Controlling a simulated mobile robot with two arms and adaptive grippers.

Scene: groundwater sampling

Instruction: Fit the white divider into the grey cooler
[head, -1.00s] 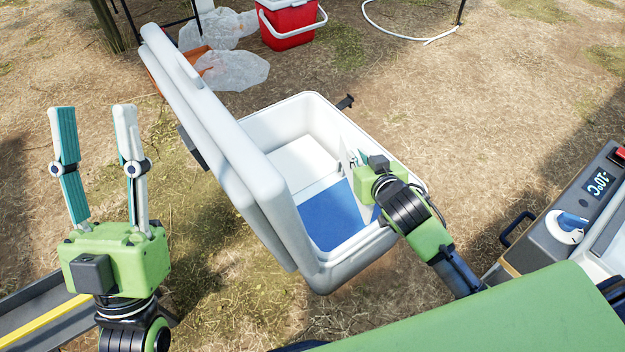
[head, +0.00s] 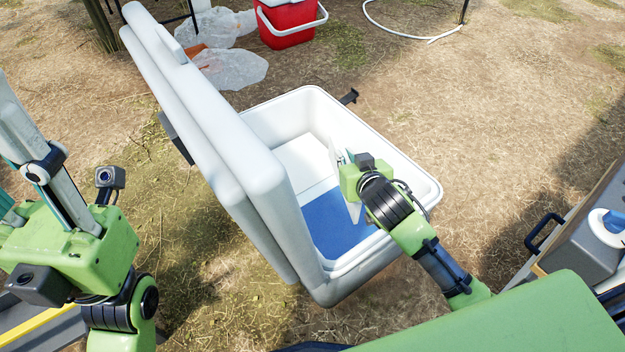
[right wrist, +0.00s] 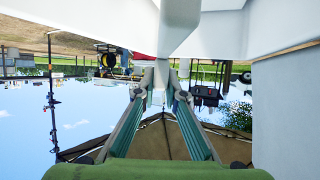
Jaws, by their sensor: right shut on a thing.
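The cooler (head: 418,176), pale grey-white, stands open on the ground with its lid (head: 215,130) raised on the left. My right gripper (head: 340,162) is inside the cooler, towards its right side, shut on the white divider (head: 353,208). Only a narrow, slanted part of the divider shows beside the gripper in the head view. In the right wrist view the fingers close on a white piece (right wrist: 178,28); whether the divider is seated is hidden. My left gripper (head: 12,160) is empty and open at the left edge, its fingertips partly out of frame.
A blue panel (head: 335,228) and a white block (head: 307,160) lie inside the cooler. A red bucket (head: 288,25) and clear plastic bags (head: 230,68) are behind it. A grey device with a handle (head: 575,250) stands at right.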

